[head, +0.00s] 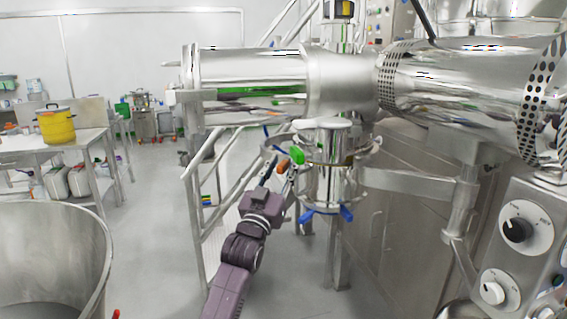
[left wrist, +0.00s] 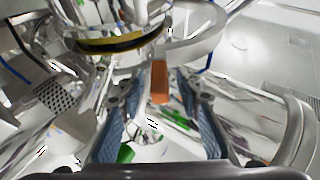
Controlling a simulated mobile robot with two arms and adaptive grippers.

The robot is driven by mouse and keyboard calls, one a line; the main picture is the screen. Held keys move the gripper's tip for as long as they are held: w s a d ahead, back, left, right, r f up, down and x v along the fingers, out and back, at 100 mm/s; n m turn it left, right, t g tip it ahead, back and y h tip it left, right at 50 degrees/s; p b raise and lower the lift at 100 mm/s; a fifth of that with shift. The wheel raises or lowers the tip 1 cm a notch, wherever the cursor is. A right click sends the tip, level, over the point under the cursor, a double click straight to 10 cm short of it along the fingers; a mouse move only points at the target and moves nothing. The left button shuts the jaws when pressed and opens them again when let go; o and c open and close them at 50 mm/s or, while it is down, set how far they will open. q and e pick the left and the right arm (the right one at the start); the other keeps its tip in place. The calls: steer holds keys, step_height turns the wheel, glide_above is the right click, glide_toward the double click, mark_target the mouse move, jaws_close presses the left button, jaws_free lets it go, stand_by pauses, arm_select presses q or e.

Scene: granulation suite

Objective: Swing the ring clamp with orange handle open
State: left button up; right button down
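The orange handle (head: 283,166) of the ring clamp is at the left of the short vertical steel pipe (head: 334,180) under the big horizontal vessel. In the left wrist view the orange handle (left wrist: 160,82) lies between my left gripper's two blue-grey fingers (left wrist: 158,90). The fingers are apart, with a gap visible on both sides of the handle. A curved steel band (left wrist: 195,45), seemingly part of the clamp, shows beside the dark, yellow-edged ring (left wrist: 115,43). In the head view my left gripper (head: 278,175) reaches up to the handle from below. My right gripper is not in view.
A green handle (head: 297,155) is close above the orange one, and blue handles (head: 326,213) stick out lower on the pipe. A steel bracket arm (head: 415,184) is at the right. A large open steel drum (head: 60,225) stands at lower left. The floor between is clear.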

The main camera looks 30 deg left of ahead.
arm_select(q)
steer(key=shift+w+r, duration=0.1)
steer(key=shift+w, duration=0.1)
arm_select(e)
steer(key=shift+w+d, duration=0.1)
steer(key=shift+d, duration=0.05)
arm_select(q)
jaws_close()
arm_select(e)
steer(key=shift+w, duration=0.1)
arm_select(q)
steer(key=shift+a, duration=0.15)
